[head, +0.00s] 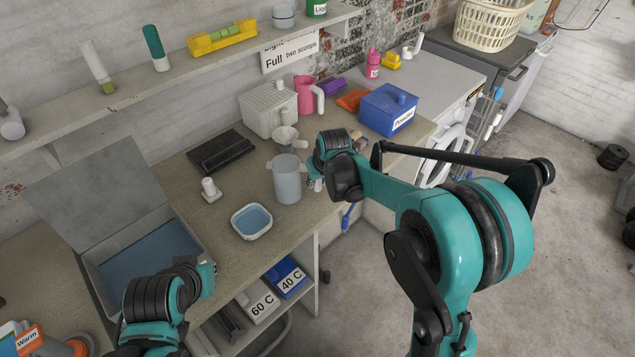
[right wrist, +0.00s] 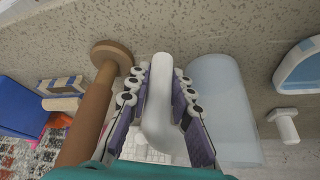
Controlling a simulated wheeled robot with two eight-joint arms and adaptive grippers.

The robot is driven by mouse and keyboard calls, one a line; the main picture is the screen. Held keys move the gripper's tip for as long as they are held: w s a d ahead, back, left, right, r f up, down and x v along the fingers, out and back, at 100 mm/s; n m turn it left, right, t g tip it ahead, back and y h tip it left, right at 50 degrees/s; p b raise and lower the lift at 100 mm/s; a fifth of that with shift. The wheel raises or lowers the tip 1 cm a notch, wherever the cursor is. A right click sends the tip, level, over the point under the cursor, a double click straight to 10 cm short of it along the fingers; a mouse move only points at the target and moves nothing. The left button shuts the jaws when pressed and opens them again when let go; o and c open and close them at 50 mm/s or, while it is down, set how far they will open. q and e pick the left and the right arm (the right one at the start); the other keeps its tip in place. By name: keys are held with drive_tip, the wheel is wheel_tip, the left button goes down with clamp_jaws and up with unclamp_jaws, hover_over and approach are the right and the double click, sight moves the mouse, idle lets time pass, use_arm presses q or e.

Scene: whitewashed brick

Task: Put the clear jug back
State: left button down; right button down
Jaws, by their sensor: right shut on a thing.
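The clear jug (head: 288,181) is a tall, translucent grey vessel, upright at the front of the counter. It also shows in the right wrist view (right wrist: 222,110), to the right of the fingers. My right gripper (head: 317,181) is at the jug's right side. In the right wrist view my right gripper (right wrist: 158,105) is shut on the jug's pale, rounded handle (right wrist: 160,90), one finger on each side. I cannot tell whether the jug's base touches the counter. My left gripper (head: 208,279) is low at the left, by the grey bin; its fingers are hidden.
A tub of blue liquid (head: 252,221) and a white stamp-like piece (head: 211,190) stand left of the jug. A funnel-like cup (head: 285,138) is behind it. A brown rod with a round end (right wrist: 98,100) is close beside my right fingers. The open grey bin (head: 150,250) is at left.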

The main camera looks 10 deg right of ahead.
drive_tip(key=c, duration=1.3)
unclamp_jaws()
drive_tip(key=shift+c, duration=0.2)
drive_tip(key=shift+r, duration=0.15)
drive_tip(key=a+p+v, duration=0.1)
drive_tip(key=p+v, duration=0.3)
drive_tip(key=v, duration=0.7)
drive_tip(key=s+d+m+t, duration=0.1)
drive_tip(key=s+d, duration=0.3)
drive_tip(key=s, duration=0.7)
drive_tip(key=s+d+m+t+h, duration=0.1)
drive_tip(key=s+d, duration=0.3)
drive_tip(key=s, duration=0.8)
drive_tip(key=shift+s+d+r, duration=0.2)
drive_tip(key=shift+r, duration=0.2)
